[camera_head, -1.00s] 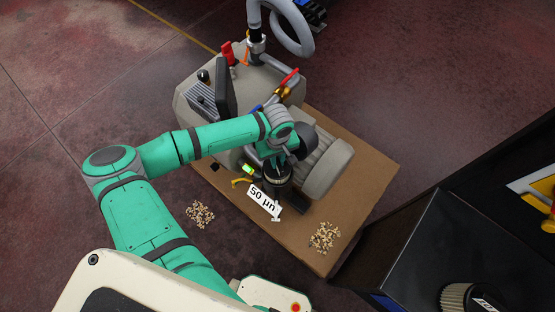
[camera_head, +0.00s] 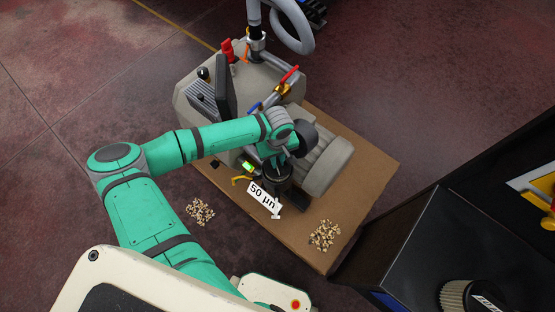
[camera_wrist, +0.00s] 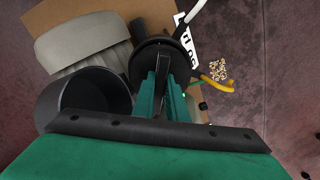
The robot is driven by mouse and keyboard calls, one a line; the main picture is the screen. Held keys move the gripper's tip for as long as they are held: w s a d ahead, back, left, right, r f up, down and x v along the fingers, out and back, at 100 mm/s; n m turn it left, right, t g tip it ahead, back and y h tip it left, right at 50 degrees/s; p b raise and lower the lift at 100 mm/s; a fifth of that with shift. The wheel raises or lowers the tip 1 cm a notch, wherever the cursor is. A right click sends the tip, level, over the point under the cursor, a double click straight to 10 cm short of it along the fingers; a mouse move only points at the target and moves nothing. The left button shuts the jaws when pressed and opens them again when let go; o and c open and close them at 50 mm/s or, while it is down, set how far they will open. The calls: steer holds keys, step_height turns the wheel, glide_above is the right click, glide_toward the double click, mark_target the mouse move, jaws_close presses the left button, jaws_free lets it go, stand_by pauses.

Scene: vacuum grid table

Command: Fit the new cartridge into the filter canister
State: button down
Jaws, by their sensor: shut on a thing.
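My gripper (camera_wrist: 162,85) is closed on a thin black upright handle (camera_wrist: 162,55) in the wrist view. The handle stands on a round black lid or top (camera_wrist: 148,62). In the head view my gripper (camera_head: 274,160) is over a dark cylinder (camera_head: 277,188), apparently the filter canister, beside the pump. I cannot tell whether the lid is seated or raised, and the inside is hidden. A pale pleated cartridge (camera_head: 456,296) with a black labelled top stands on the black cabinet at lower right, partly cut off.
The beige pump (camera_head: 326,165) is close to the right of the canister. An open dark cup-like part (camera_wrist: 88,97) lies left of my fingers. Scattered pellets (camera_head: 324,235) lie on the brown board (camera_head: 368,185).

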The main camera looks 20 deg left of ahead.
steer(key=shift+f, duration=0.9)
steer(key=c, duration=1.7)
jaws_free()
step_height(320, 180, up, 11)
steer(key=shift+f, duration=0.1)
